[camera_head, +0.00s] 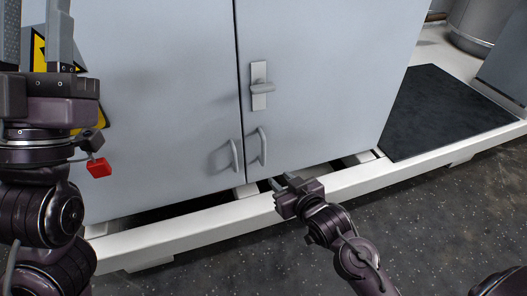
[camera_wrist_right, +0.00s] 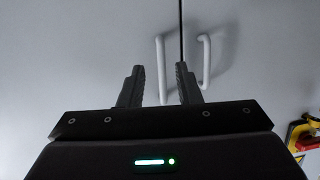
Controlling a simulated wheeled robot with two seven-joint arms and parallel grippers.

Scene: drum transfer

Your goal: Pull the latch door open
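A grey cabinet with two doors (camera_head: 165,85) fills the middle of the head view. A latch with a lever (camera_head: 262,88) sits on the right door, beside the dark seam. Two bar handles, one (camera_head: 234,155) left of the seam and one (camera_head: 262,147) right of it, are lower down. My right gripper (camera_head: 277,183) is open and empty, just below the right handle. In the right wrist view its fingers (camera_wrist_right: 160,83) stand apart, with one handle (camera_wrist_right: 162,65) beyond the gap; no contact shows. My left gripper (camera_head: 38,40) points up at the far left, open, its tips cut off.
A white base rail (camera_head: 185,238) runs along the cabinet's foot, close to my right gripper. A black mat (camera_head: 440,110) lies to the right. A yellow warning sign (camera_head: 39,52) is partly hidden behind my left gripper. A metal drum (camera_head: 475,25) stands at the back right.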

